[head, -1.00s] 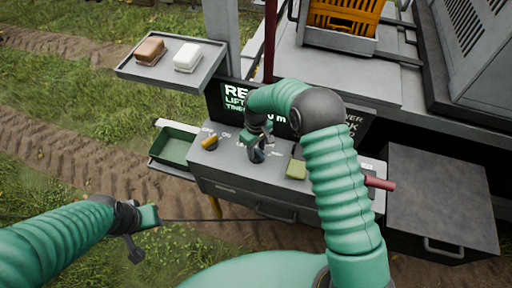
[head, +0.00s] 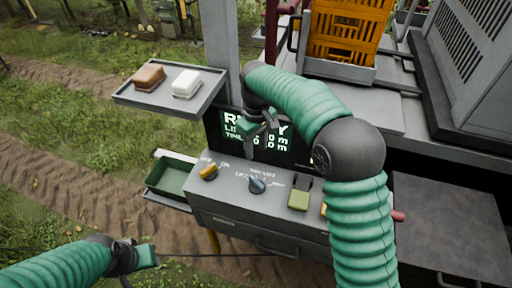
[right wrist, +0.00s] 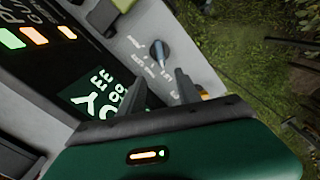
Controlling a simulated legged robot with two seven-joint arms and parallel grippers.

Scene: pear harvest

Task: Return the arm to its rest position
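My right arm, in green ribbed sleeves, reaches over the control panel (head: 235,187) in the head view. Its gripper (head: 258,143) hangs in front of the lit screen (head: 277,137), above and clear of the dark blue knob (head: 257,185). In the right wrist view the two fingers (right wrist: 160,88) stand apart with nothing between them, and the blue knob (right wrist: 159,51) is beyond them. My left gripper (head: 138,262) is low at the left, over the ground. Its fingers are too unclear to judge.
A tray (head: 150,99) with a brown and a white block stands at the upper left. A green bin (head: 172,178) sits left of the panel. A yellow knob (head: 209,172) and a green switch (head: 299,199) are on the panel. An orange crate (head: 345,30) is behind.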

